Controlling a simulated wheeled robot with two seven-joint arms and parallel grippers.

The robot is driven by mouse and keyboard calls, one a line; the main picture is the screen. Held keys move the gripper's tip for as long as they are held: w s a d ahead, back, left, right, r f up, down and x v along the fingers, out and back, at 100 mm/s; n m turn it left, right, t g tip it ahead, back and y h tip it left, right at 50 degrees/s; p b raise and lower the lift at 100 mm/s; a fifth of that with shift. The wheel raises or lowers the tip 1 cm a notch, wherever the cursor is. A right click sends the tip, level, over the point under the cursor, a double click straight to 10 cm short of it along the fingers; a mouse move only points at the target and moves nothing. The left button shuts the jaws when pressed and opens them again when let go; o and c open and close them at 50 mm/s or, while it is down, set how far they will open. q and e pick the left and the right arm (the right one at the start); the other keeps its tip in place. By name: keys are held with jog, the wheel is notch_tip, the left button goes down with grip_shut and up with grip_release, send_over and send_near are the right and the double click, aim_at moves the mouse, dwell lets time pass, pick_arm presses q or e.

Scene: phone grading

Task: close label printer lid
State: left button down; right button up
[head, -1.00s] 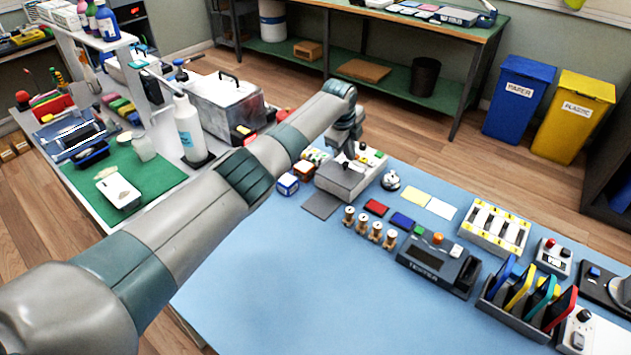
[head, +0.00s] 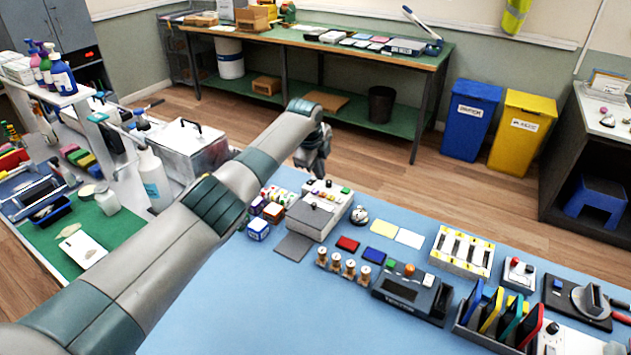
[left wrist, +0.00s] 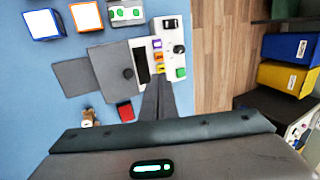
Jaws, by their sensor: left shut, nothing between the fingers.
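The label printer (head: 325,195) is a white box with a row of coloured buttons, on the blue table. Its grey lid (head: 308,219) looks flat on the body in the head view. In the left wrist view, the lid (left wrist: 108,68) carries a dark round knob, and a dark strip shows between it and the white button panel. I cannot tell whether it is fully shut. My left gripper (head: 319,172) is shut and empty, above the printer's far side. In the left wrist view, its fingers (left wrist: 158,82) point at the button panel. My right gripper is out of view.
A grey mat (head: 293,247) lies beside the printer. A bell (head: 359,216), red pad (head: 347,244), wooden spools (head: 335,261) and a tester (head: 412,293) stand to its right. Small cubes (head: 258,229) sit to its left. The blue tabletop in front is clear.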

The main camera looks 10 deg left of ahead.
pick_arm(q)
notch_tip(320, 180, up, 6)
jog(key=w+d+b, duration=0.1)
jog(key=w+b, duration=0.1)
jog(key=shift+w+d+r, duration=0.15)
jog(key=shift+d+r, duration=0.05)
jog(key=shift+d, duration=0.15)
